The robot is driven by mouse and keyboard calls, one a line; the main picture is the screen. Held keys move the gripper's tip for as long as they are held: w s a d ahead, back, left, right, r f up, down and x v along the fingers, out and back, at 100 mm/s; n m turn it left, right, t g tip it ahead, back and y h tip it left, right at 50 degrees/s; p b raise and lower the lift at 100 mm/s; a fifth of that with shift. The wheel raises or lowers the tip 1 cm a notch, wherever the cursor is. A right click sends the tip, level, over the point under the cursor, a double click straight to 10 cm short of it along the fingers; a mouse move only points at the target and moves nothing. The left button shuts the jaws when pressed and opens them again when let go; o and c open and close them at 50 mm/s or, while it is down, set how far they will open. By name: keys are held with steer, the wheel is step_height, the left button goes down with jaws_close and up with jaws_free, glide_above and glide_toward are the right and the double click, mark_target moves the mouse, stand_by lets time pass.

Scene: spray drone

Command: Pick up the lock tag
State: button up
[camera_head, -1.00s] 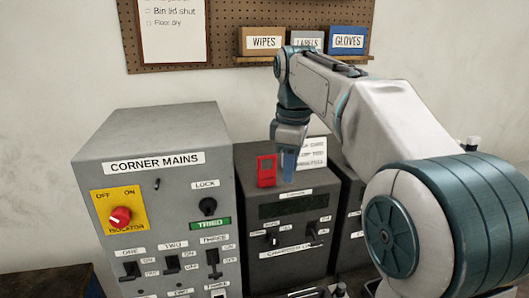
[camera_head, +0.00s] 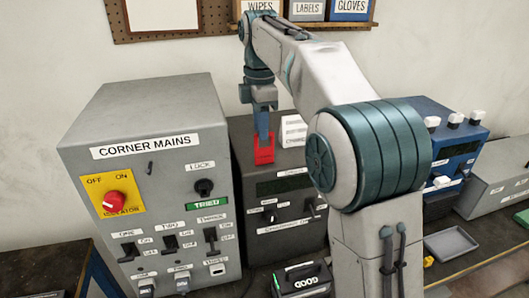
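The red lock tag (camera_head: 264,155) stands on top of the dark grey unit (camera_head: 243,132), just right of the CORNER MAINS cabinet. My gripper (camera_head: 262,135) points straight down at the tag. Its blue fingers overlap the upper part of the tag and hide some of it. The fingers line up one behind the other, so I cannot tell whether they are apart or closed on the tag.
The tall grey CORNER MAINS cabinet (camera_head: 150,125) stands close on the left. A white label card (camera_head: 293,131) is just right of the tag.

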mark_target(262, 149)
steer(key=shift+s+d+f+p, duration=0.1)
steer(key=shift+f+p, duration=0.1)
steer(key=shift+f, duration=1.5)
steer(key=shift+s+d+f+p, duration=0.1)
steer(key=shift+f+p, duration=0.05)
steer(key=shift+f, duration=1.5)
jaws_close()
